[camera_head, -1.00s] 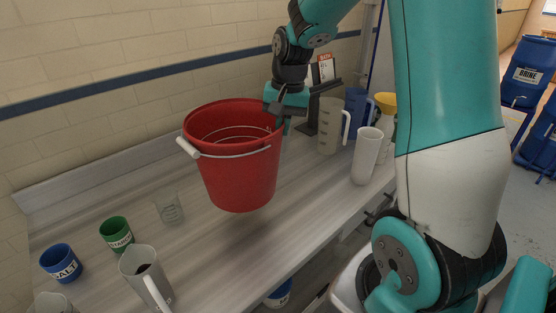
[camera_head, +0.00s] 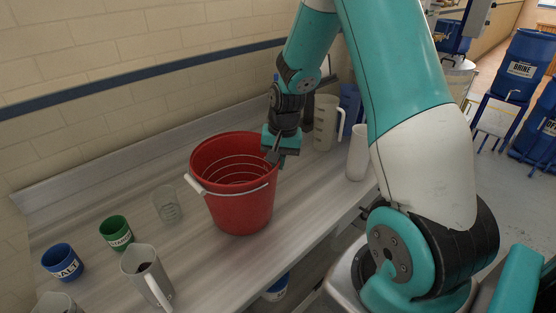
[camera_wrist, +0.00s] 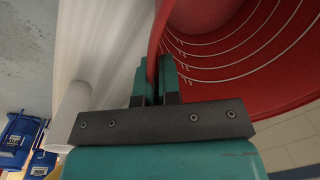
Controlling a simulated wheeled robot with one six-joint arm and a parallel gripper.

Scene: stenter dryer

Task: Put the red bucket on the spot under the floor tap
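The red bucket (camera_head: 243,210) is upright, low at the counter, with its white-gripped handle folded to the left over the front. Whether its base touches the counter is hard to tell. My gripper (camera_head: 274,157) is at the bucket's right rim, pointing down. In the wrist view, the fingers of my gripper (camera_wrist: 155,82) stand on both sides of the bucket wall (camera_wrist: 235,90) and are shut on it. White ring marks show inside the bucket, which looks empty. The floor tap and the spot under it are not in view.
The grey counter (camera_head: 215,265) runs along a brick wall. A clear beaker (camera_head: 167,205), green cup (camera_head: 116,234), blue salt cup (camera_head: 62,262) and grey jug (camera_head: 147,278) stand left of the bucket. A large jug (camera_head: 326,122) and white cylinder (camera_head: 357,153) stand right. Blue brine drums (camera_head: 522,68) are beyond.

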